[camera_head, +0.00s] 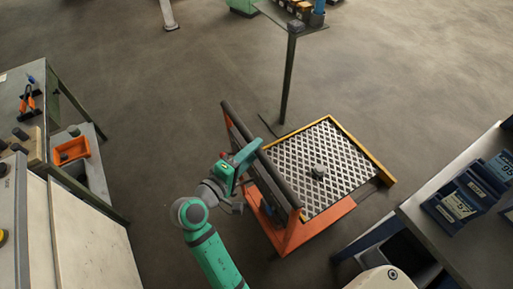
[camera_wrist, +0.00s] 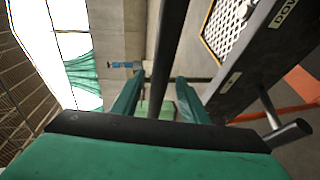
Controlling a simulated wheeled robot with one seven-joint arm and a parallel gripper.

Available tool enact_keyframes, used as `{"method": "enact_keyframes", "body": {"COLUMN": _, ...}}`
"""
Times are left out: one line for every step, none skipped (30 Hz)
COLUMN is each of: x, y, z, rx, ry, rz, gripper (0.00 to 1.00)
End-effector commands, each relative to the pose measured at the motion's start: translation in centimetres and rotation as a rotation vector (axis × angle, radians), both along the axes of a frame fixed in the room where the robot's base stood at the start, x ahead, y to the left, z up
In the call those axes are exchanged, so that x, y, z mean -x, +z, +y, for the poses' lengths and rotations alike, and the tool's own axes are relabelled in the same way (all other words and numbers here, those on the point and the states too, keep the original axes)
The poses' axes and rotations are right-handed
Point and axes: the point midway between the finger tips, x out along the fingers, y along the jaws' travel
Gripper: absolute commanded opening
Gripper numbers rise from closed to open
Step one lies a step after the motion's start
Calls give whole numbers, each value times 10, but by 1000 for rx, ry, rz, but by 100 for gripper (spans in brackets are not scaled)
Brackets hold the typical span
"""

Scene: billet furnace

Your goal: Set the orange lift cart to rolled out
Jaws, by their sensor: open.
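The orange lift cart (camera_head: 318,222) stands on the floor right of the middle in the head view, with a mesh platform and a dark push bar (camera_head: 275,165) along its left side. A small grey object (camera_head: 318,171) lies on the platform. My gripper (camera_head: 246,158) is at the push bar, near its middle. In the wrist view my gripper (camera_wrist: 160,98) is open, and a dark bar (camera_wrist: 168,50) runs between its two teal fingers. I cannot tell whether the fingers touch it.
A workbench with an orange bin (camera_head: 72,150) stands at the left. A grey table with blue bins (camera_head: 465,200) stands close to the cart's right. A small raised shelf on a post (camera_head: 290,75) stands behind the cart. Open floor lies at the upper left and upper right.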

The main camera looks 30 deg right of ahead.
Motion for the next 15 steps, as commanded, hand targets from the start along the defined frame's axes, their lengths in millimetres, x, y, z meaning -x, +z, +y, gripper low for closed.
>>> {"method": "enact_keyframes", "body": {"x": 3, "y": 2, "z": 10, "rx": 0, "ry": 5, "rz": -1, "gripper": 40}}
{"method": "enact_keyframes", "body": {"x": 5, "y": 3, "z": 15, "rx": -1, "ry": 5, "rz": -1, "gripper": 40}}
{"method": "enact_keyframes", "body": {"x": 8, "y": 4, "z": 22, "rx": 0, "ry": 5, "rz": 0, "gripper": 40}}
{"method": "enact_keyframes", "body": {"x": 10, "y": 5, "z": 28, "rx": -1, "ry": 5, "rz": 0, "gripper": 40}}
{"method": "enact_keyframes", "body": {"x": 12, "y": 6, "z": 33, "rx": -1, "ry": 5, "rz": 0, "gripper": 40}}
{"method": "enact_keyframes", "body": {"x": 15, "y": 7, "z": 40, "rx": 0, "ry": 4, "rz": 1, "gripper": 40}}
{"method": "enact_keyframes", "body": {"x": 17, "y": 8, "z": 45, "rx": -1, "ry": 4, "rz": 0, "gripper": 40}}
{"method": "enact_keyframes", "body": {"x": 19, "y": 9, "z": 49, "rx": -1, "ry": 4, "rz": 0, "gripper": 40}}
{"method": "enact_keyframes", "body": {"x": 22, "y": 10, "z": 55, "rx": -1, "ry": 3, "rz": 1, "gripper": 40}}
{"method": "enact_keyframes", "body": {"x": 23, "y": 11, "z": 59, "rx": -1, "ry": 4, "rz": 0, "gripper": 40}}
{"method": "enact_keyframes", "body": {"x": 24, "y": 12, "z": 62, "rx": -1, "ry": 3, "rz": 1, "gripper": 40}}
{"method": "enact_keyframes", "body": {"x": 26, "y": 13, "z": 67, "rx": -1, "ry": 1, "rz": 1, "gripper": 40}}
{"method": "enact_keyframes", "body": {"x": 27, "y": 13, "z": 69, "rx": -1, "ry": 2, "rz": 1, "gripper": 40}}
{"method": "enact_keyframes", "body": {"x": 28, "y": 13, "z": 72, "rx": -1, "ry": 3, "rz": 1, "gripper": 40}}
{"method": "enact_keyframes", "body": {"x": 29, "y": 14, "z": 75, "rx": -1, "ry": 2, "rz": 1, "gripper": 40}}
